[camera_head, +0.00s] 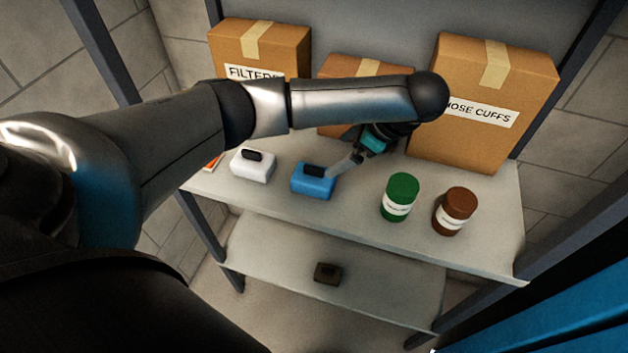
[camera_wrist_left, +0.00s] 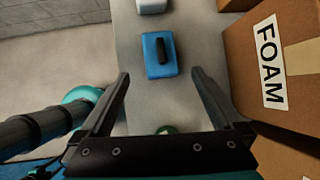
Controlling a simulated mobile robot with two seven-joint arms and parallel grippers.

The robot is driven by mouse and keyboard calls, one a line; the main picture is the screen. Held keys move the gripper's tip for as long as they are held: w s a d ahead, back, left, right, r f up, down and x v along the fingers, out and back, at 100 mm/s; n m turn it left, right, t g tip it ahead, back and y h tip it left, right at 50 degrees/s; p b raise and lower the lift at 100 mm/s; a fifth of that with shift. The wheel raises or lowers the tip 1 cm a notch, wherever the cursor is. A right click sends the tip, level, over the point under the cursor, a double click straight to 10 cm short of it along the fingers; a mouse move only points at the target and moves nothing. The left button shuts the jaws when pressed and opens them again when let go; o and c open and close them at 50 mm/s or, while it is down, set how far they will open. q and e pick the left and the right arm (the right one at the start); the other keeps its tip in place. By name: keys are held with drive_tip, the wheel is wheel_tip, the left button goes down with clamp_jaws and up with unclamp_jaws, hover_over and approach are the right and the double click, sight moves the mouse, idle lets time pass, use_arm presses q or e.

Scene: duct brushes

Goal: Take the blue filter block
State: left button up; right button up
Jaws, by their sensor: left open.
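The blue filter block (camera_head: 312,186) with a black handle on top sits on the upper shelf, between a white block and a green jar. In the left wrist view the blue block (camera_wrist_left: 151,58) lies ahead, roughly centred between the fingers, with its handle pointing along the view. My left gripper (camera_head: 337,168) is open and empty. My right gripper is not in view.
A white block (camera_head: 247,168) stands left of the blue one. A green jar (camera_head: 402,190) and a brown jar (camera_head: 456,207) stand to the right. Cardboard boxes (camera_head: 485,85) line the back of the shelf (camera_head: 350,225). A dark object (camera_head: 327,272) lies on the lower shelf.

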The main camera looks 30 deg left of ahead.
sight(317, 171)
use_arm(q)
drive_tip(key=b+x, duration=0.2)
drive_tip(key=x, duration=0.6)
drive_tip(key=shift+f, duration=0.1)
drive_tip(key=shift+x, duration=2.8)
drive_tip(key=shift+s, duration=0.15)
drive_tip(key=shift+d, duration=0.1)
drive_tip(key=c, duration=1)
